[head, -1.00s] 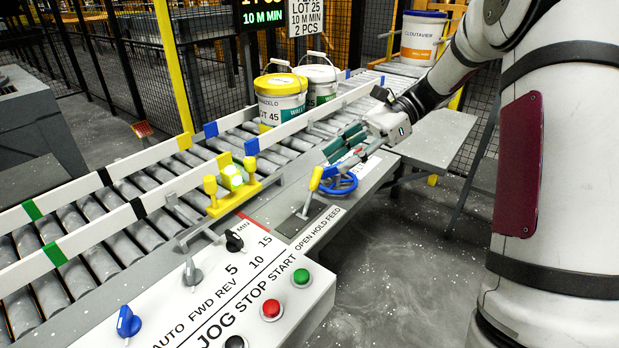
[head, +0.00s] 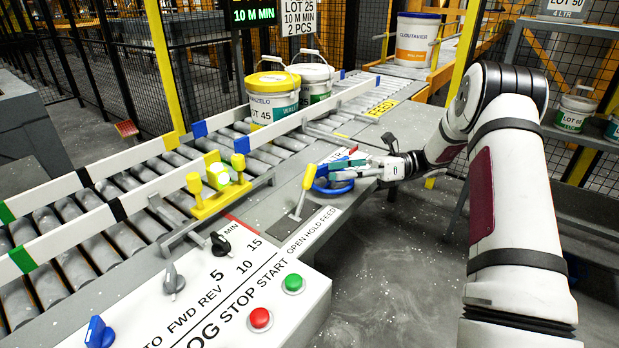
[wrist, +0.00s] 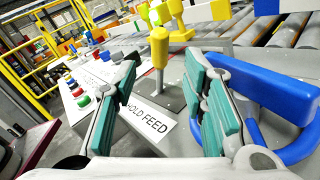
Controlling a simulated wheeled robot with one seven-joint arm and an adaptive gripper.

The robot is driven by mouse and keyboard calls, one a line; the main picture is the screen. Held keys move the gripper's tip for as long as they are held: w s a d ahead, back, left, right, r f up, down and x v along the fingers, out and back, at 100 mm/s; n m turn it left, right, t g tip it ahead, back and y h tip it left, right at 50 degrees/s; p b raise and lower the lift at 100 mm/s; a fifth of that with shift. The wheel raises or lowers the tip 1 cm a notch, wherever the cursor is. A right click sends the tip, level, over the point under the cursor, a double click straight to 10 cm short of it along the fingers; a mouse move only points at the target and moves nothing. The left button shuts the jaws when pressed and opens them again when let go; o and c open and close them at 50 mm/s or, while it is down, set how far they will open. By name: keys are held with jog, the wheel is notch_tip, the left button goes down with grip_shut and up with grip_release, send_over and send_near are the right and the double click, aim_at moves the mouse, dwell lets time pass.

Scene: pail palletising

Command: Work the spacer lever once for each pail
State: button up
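The spacer lever (head: 307,185) has a yellow knob and stands on a plate beside the OPEN HOLD FEED label (head: 313,229). My gripper (head: 338,169) is just to its right in the head view, over the blue handwheel (head: 322,187). In the wrist view the yellow lever knob (wrist: 160,46) lies ahead, between the lines of my two spread teal-padded fingers; no contact shows. A yellow-lidded pail (head: 272,106) marked LOT 45 and a white-lidded pail (head: 319,88) stand together on the roller conveyor. A blue-lidded white and orange pail (head: 414,45) stands farther back.
The control panel (head: 225,268) with knobs and red and green buttons is in front. A yellow-posted fixture (head: 219,185) sits by the conveyor. Blue bars (wrist: 265,85) lie close to my right finger in the wrist view. A green display (head: 254,16) reads 10 M MIN.

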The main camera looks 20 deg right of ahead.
aim_at(309, 177)
jog(key=a, duration=0.8)
jog(key=shift+w+a, duration=0.1)
jog(key=shift+w, duration=0.25)
grip_shut()
